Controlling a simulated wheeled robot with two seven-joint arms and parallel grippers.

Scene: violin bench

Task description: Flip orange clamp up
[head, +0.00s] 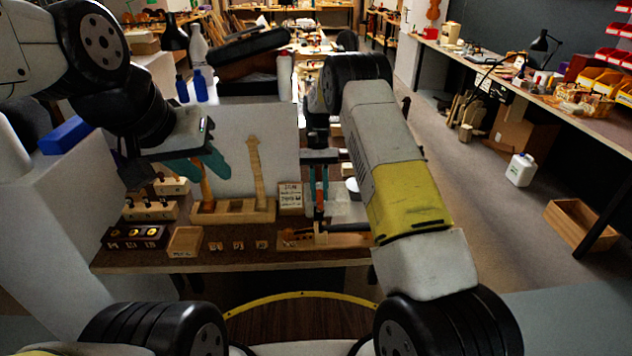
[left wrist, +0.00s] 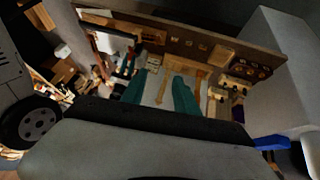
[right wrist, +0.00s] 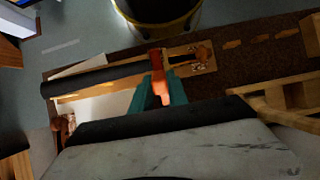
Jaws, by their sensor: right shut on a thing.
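The orange clamp (right wrist: 157,62) is between the teal fingertips of my right gripper (right wrist: 159,92) in the right wrist view. In the head view, its orange part (head: 319,212) stands roughly upright under my right gripper (head: 319,186), above a wooden block (head: 296,240) at the bench's right end. The fingers hide part of the clamp. My right gripper is shut on it. My left gripper (head: 198,168) is apart from the clamp, over the left side of the bench. Its teal fingers are spread and look empty in the left wrist view (left wrist: 160,92).
A dark bar (right wrist: 95,78) lies beside the clamp. A wooden rack (head: 232,211) with a tall upright stick (head: 256,170) stands left of it. A small wooden box (head: 185,241) and a dark holder (head: 135,236) are further left. The bench's front strip (head: 230,262) is clear.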

